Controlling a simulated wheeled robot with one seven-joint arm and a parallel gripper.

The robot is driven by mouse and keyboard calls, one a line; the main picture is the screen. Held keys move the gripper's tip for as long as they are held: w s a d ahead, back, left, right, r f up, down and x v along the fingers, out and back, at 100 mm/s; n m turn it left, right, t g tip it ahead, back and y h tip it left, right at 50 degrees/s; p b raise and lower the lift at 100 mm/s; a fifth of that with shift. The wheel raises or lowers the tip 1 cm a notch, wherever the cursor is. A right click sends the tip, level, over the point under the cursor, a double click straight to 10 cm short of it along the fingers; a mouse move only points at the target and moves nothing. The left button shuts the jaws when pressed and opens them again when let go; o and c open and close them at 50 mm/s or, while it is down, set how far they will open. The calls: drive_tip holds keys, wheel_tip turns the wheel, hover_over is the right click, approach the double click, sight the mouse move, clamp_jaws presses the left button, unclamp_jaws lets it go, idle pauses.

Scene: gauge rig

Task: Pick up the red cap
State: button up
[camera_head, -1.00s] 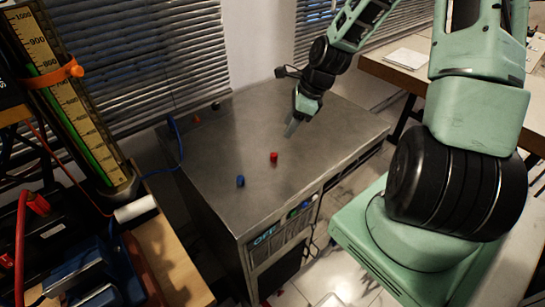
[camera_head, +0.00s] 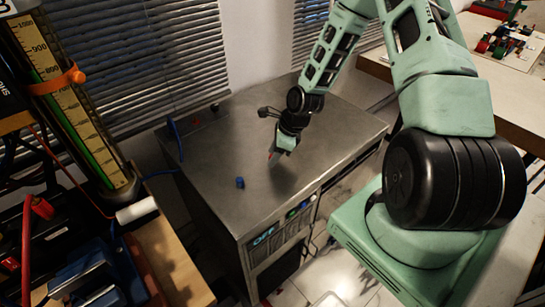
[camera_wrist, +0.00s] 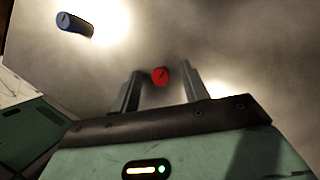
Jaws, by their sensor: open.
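The red cap (camera_wrist: 160,76) stands on the metal cabinet top, seen from above in the wrist view. It lies between the tips of my two fingers, with a gap on each side. My gripper (camera_wrist: 161,82) is open and points down at it. In the head view my gripper (camera_head: 274,158) is low over the cabinet top (camera_head: 215,145) and hides most of the cap; only a sliver of red shows by the fingers. Whether the fingers are level with the cap I cannot tell.
A blue cap (camera_head: 240,182) stands on the cabinet to the left of my gripper; it also shows in the wrist view (camera_wrist: 74,23). A dark small cap (camera_head: 214,107) and a blue cable (camera_head: 176,140) are near the back left edge.

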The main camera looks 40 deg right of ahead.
clamp_jaws()
